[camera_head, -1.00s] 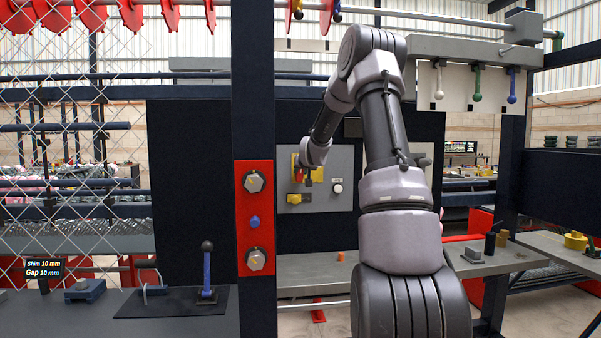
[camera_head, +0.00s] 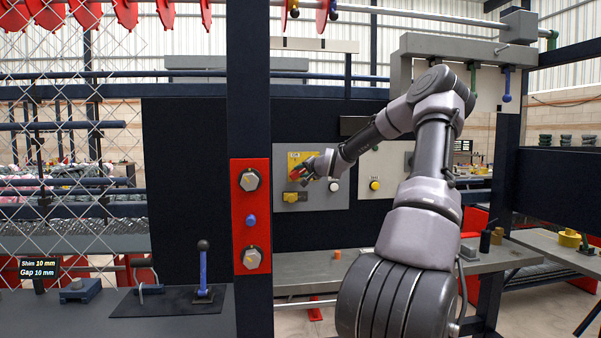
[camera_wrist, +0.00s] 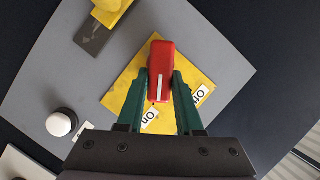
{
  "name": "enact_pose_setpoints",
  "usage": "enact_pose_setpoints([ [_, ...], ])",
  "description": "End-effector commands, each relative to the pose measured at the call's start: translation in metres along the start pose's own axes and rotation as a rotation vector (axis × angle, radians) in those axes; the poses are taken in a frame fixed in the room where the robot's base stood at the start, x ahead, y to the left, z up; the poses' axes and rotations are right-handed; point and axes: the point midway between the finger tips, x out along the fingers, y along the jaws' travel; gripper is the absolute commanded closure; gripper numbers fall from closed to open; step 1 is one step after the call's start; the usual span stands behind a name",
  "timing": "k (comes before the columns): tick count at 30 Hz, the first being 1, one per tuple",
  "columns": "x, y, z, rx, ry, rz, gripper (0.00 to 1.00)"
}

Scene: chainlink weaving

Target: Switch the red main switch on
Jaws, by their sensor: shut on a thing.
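The red main switch (camera_wrist: 162,58) is a red handle with a white line, on a yellow plate (camera_wrist: 124,88) in the wrist view. My gripper (camera_wrist: 164,80) is shut on the handle, with one green finger along each side. In the head view the yellow plate (camera_head: 293,158) is on a grey panel (camera_head: 335,160) behind the dark post. My gripper (camera_head: 305,173) is at this plate and hides part of the switch.
A white round button (camera_wrist: 60,123) and a yellow block (camera_wrist: 107,8) are on the same panel. A second panel with a yellow button (camera_head: 375,184) is to its right. A bench (camera_head: 400,263) runs below.

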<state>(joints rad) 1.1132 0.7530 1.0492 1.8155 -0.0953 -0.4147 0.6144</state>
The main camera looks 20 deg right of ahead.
Motion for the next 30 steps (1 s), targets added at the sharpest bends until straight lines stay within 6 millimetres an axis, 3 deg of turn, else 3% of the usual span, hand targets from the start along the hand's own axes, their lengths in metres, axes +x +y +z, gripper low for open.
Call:
enact_pose_setpoints([
  [23, 0.0003, 0.003, 0.0002, 0.096, 0.0, -0.038, 1.0],
  [24, 0.0003, 0.003, 0.0003, 0.096, 0.0, -0.038, 0.54],
  [25, 0.0003, 0.0031, 0.0003, 0.096, 0.0, -0.038, 0.42],
  [26, 0.0003, 0.0031, 0.0003, 0.096, 0.0, -0.038, 0.35],
  [30, 0.0003, 0.0029, 0.0004, 0.095, 0.0, -0.038, 0.35],
])
